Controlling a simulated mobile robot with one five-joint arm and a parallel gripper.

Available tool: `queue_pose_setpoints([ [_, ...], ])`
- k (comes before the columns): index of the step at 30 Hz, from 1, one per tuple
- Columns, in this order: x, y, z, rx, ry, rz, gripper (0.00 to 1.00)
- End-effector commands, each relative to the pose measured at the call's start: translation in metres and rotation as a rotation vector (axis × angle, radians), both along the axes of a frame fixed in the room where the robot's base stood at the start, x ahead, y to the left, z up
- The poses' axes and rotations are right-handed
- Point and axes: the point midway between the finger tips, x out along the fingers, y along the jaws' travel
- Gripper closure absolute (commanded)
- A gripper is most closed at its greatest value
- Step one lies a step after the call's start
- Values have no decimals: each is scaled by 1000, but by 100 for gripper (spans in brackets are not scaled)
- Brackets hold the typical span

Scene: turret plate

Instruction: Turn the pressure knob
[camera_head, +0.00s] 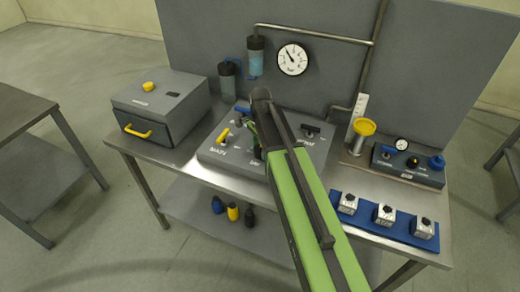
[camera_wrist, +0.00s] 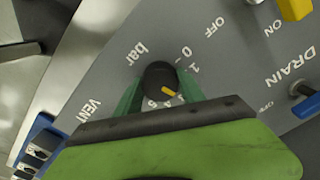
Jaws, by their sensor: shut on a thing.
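The pressure knob (camera_wrist: 158,76) is round and black with a yellow pointer mark. In the wrist view it stands on a grey panel marked "bar", with a ring of numbers around it. The yellow mark points to the lower right; the numbers on that side are partly covered. My gripper (camera_wrist: 159,88) has a green finger on each side of the knob and is shut on it. In the head view my arm hides most of the knob and gripper above the grey sloped panel (camera_head: 212,156).
On the same panel are a yellow lever (camera_wrist: 295,8) and a blue DRAIN lever (camera_wrist: 305,105). A pressure gauge (camera_head: 292,59) hangs on the back plate. A grey drawer box (camera_head: 190,105) stands left; a yellow funnel (camera_head: 364,127) and blue tray (camera_head: 348,219) are at right.

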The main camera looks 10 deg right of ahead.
Motion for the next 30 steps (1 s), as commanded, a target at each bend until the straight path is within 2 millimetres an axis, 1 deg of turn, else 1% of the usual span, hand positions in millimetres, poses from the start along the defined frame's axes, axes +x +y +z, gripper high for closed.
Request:
queue_pose_setpoints([
  [6,0,0,0,0,1,-127,94],
  [12,0,0,0,0,1,-197,94],
  [29,-1,0,0,-1,2,-228,94],
  [30,-1,0,0,-1,2,-228,52],
])
